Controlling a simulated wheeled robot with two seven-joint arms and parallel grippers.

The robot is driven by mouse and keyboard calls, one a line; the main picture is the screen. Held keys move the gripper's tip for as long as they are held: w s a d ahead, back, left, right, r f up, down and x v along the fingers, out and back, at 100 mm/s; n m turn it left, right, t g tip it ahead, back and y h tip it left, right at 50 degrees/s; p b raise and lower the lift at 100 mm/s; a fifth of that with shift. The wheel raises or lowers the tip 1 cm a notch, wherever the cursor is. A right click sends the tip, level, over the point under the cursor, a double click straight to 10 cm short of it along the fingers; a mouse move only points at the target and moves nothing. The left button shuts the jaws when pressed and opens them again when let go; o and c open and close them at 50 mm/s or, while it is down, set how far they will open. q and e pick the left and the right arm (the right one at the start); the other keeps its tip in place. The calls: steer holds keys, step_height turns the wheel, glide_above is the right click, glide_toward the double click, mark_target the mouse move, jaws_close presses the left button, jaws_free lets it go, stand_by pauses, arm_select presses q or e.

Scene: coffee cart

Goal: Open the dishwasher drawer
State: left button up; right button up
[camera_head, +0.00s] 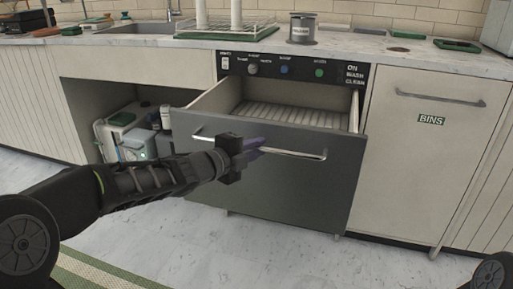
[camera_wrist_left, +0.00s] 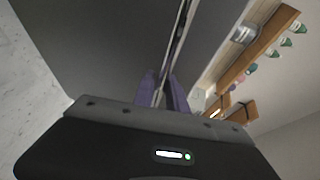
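The dishwasher drawer (camera_head: 275,178) has a dark grey front and is pulled out, its pale ribbed inside (camera_head: 292,114) showing from above. A bar handle (camera_head: 290,151) crosses its front. My left gripper (camera_head: 255,148) is at the handle, left of the drawer front's middle. In the left wrist view the handle bar (camera_wrist_left: 184,25) runs between the two purple fingers of my left gripper (camera_wrist_left: 163,90), which are closed around it. The exact finger contact is partly hidden by the gripper body. My right gripper is not in view.
The control panel (camera_head: 290,70) is above the drawer. An open cubby (camera_head: 90,95) with containers is at left, a closed BINS door (camera_head: 425,165) at right. The counter (camera_head: 350,45) holds a tin (camera_head: 302,30) and a rack. The floor (camera_head: 270,245) in front is clear.

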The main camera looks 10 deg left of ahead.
arm_select(q)
steer(key=o, duration=0.3)
steer(key=p+v, duration=0.2)
steer(key=v, duration=0.5)
steer(key=shift+s, duration=0.4)
steer(key=shift+a, duration=0.15)
